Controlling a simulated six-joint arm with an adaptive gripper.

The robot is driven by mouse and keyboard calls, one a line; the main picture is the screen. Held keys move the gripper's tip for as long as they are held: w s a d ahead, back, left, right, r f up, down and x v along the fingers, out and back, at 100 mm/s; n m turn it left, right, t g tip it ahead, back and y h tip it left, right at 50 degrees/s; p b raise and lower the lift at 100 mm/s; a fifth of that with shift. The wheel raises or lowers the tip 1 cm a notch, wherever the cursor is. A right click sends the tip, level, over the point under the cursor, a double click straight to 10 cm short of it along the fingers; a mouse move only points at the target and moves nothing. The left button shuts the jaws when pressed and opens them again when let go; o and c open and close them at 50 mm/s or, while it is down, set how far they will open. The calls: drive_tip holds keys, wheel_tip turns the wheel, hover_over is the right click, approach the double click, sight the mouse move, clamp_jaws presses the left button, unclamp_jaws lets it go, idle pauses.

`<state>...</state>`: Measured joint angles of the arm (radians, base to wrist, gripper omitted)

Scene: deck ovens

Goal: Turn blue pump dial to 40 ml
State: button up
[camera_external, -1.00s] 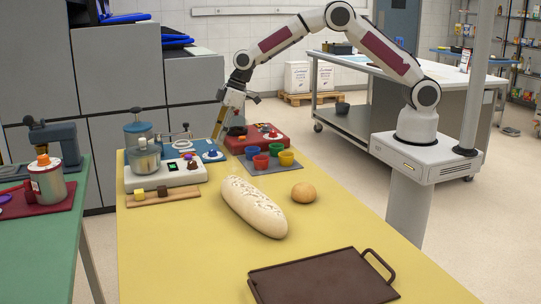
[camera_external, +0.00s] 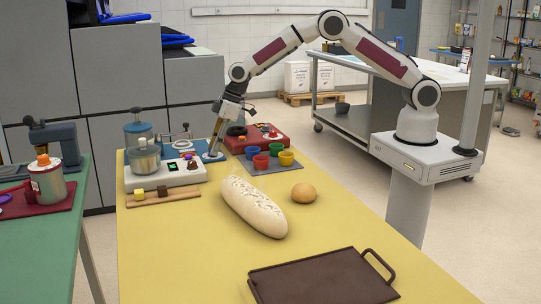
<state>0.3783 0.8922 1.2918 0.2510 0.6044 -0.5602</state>
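The blue pump unit (camera_external: 174,151) is a blue plate at the back left of the yellow table. Its dial (camera_external: 213,157) is a pale disc with a blue part, at the plate's right end. My gripper (camera_external: 214,149) points down at this dial, with its fingertips at or just above it. Whether they touch the dial cannot be told. The fingers look close together and cover part of the dial, so their opening is unclear. The dial's marks and setting are too small to read.
A red unit (camera_external: 282,141) with knobs stands just right of my gripper, near several coloured cups (camera_external: 262,162). A white control box (camera_external: 135,180) with jars stands left. A bread loaf (camera_external: 252,206), a roll (camera_external: 304,193) and a brown tray (camera_external: 322,278) lie nearer.

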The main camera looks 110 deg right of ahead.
drive_tip(key=shift+c, duration=0.6)
drive_tip(key=shift+a+m, duration=0.1)
drive_tip(key=shift+m, duration=0.4)
drive_tip(key=shift+m+h, duration=0.3)
drive_tip(key=shift+m, duration=0.1)
drive_tip(key=shift+a+f+m+g+h, duration=0.1)
drive_tip(key=shift+m+g+h, duration=0.25)
drive_tip(key=shift+m, duration=0.85)
drive_tip(key=shift+a+m+g+h, duration=0.15)
drive_tip(key=shift+m+h, duration=0.4)
drive_tip(key=shift+m, duration=0.65)
drive_tip(key=shift+w+m+g+h, duration=0.15)
drive_tip(key=shift+m+g+h, duration=0.3)
drive_tip(key=shift+m, duration=1.15)
drive_tip(key=shift+m+g+h, duration=0.45)
drive_tip(key=shift+m+g, duration=0.2)
drive_tip(key=shift+m, duration=1.55)
